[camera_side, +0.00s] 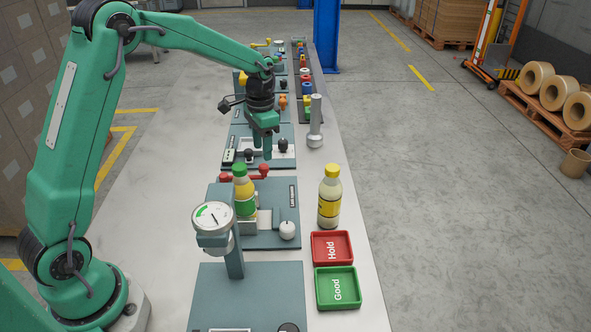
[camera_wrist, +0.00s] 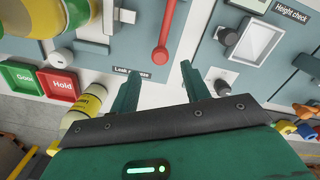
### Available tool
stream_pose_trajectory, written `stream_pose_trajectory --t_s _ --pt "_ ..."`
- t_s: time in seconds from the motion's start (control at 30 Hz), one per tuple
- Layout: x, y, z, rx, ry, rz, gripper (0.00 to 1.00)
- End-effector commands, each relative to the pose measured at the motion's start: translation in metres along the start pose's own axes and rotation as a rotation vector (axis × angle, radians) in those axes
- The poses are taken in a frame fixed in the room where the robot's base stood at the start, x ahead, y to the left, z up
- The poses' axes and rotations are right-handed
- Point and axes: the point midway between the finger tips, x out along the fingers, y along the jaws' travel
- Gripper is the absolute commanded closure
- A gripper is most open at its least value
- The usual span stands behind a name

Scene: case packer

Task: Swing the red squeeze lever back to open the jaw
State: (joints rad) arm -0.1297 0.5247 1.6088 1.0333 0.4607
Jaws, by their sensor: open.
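The red squeeze lever (camera_side: 250,174) lies across the back of the leak squeeze station in the side view, a red ball at each visible end. In the wrist view the red lever (camera_wrist: 167,30) runs down to its ball just beyond my fingertips, between their lines. My gripper (camera_side: 262,155) is open and empty, pointing down above and behind the lever; it also shows in the wrist view (camera_wrist: 159,70). A yellow bottle (camera_side: 244,193) with a green cap stands upright at the jaw, and shows at the wrist view's upper left (camera_wrist: 40,18). Jaw contact is hard to judge.
A gauge (camera_side: 213,217) stands in front of the bottle. Another bottle (camera_side: 329,197), a red Hold tray (camera_side: 332,247) and a green Good tray (camera_side: 337,289) are at right. The height check station (camera_wrist: 255,45) is beside my gripper. A grey metal post (camera_side: 315,122) stands behind.

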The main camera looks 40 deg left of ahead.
Motion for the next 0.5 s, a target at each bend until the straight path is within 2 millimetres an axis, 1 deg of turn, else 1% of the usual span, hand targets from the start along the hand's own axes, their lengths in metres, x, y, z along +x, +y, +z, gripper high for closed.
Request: stream_pose_trajectory --t_s 0.03,0.2,0.5 --pt "-0.007 0.000 0.000 0.000 0.002 -0.001 0.53" --pt "-0.019 0.000 0.000 0.000 0.000 0.000 0.53" --pt "-0.022 0.000 0.000 0.000 0.000 0.000 0.53"
